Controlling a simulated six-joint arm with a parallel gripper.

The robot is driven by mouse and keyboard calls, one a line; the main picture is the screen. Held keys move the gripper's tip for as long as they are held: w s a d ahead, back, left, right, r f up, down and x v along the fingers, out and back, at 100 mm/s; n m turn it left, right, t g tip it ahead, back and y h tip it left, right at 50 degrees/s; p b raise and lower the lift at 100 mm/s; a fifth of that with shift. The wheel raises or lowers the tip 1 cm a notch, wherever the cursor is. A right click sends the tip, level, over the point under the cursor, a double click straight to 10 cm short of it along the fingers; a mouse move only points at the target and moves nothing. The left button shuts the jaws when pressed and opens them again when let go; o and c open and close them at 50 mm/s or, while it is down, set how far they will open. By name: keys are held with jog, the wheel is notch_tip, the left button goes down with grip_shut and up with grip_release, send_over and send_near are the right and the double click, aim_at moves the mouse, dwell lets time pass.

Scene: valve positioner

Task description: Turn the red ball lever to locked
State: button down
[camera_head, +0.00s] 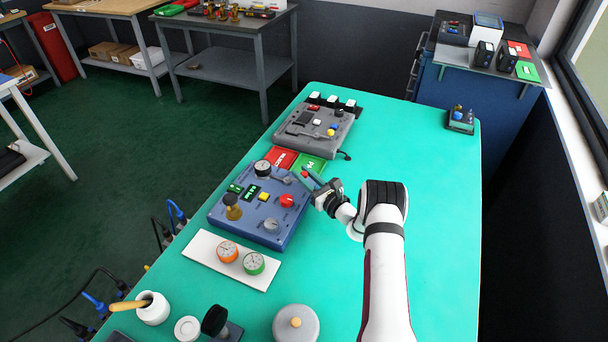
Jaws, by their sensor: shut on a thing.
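The blue valve positioner box (262,230) sits on the green table, with dials, a lit green display (251,194), a yellow button (263,197) and a round red knob (287,200). My gripper (308,180) is at the box's upper right edge, shut on what looks like the red ball lever (304,175). Only a small bit of red shows at the fingertips. The fingers hide most of the lever. Its angle and any locked marking are too small to read.
Red (281,158) and green (309,163) cards and a grey device (314,129) lie behind.

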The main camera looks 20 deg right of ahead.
jog(key=n+y, duration=0.1)
jog(key=w+g+y, duration=0.1)
jog(key=shift+d+n+y, duration=0.25)
jog(key=shift+n+y, duration=0.05)
jog(key=shift+n, duration=0.1)
jog(key=shift+w+n+g+y, duration=0.25)
jog(key=shift+n+g+y, duration=0.4)
jog(key=shift+y, duration=0.3)
jog(key=shift+w+n+g+y, duration=0.2)
jog(key=shift+n+g+y, duration=0.35)
jog(key=shift+n+y, duration=0.3)
jog(key=c, duration=0.7)
grip_release()
jog(key=v, duration=1.6)
jog(key=shift+w, duration=0.1)
